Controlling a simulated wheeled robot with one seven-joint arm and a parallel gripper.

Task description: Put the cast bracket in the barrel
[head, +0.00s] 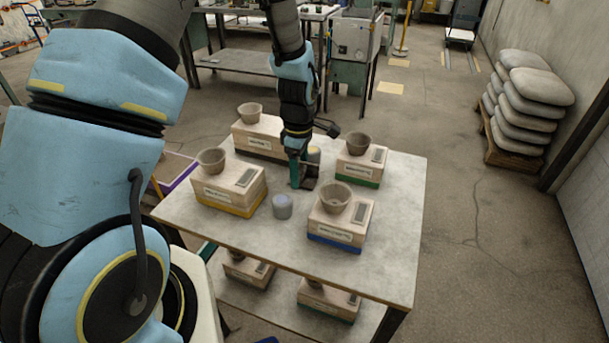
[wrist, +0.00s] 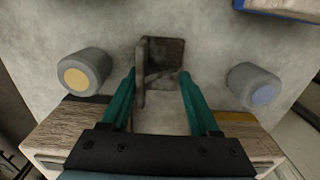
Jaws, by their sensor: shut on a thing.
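My gripper (head: 297,172) points down over the middle of the table (head: 385,225). In the wrist view its two green fingers (wrist: 158,82) are shut on the cast bracket, a dark grey angled metal piece (wrist: 165,50). The bracket's upright part lies along the left finger and its flat plate extends beyond the fingertips. In the head view the bracket (head: 309,184) shows low at the fingertips, at or close to the tabletop; I cannot tell if it touches. I cannot make out anything that is clearly a barrel.
A grey cylinder with a bluish top (head: 282,207) and one with a yellow top (head: 314,154) stand near my gripper. Wooden boxes with cups, banded yellow (head: 230,190), blue (head: 336,226) and green (head: 360,166), surround it. Stacked sacks (head: 525,95) stand right.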

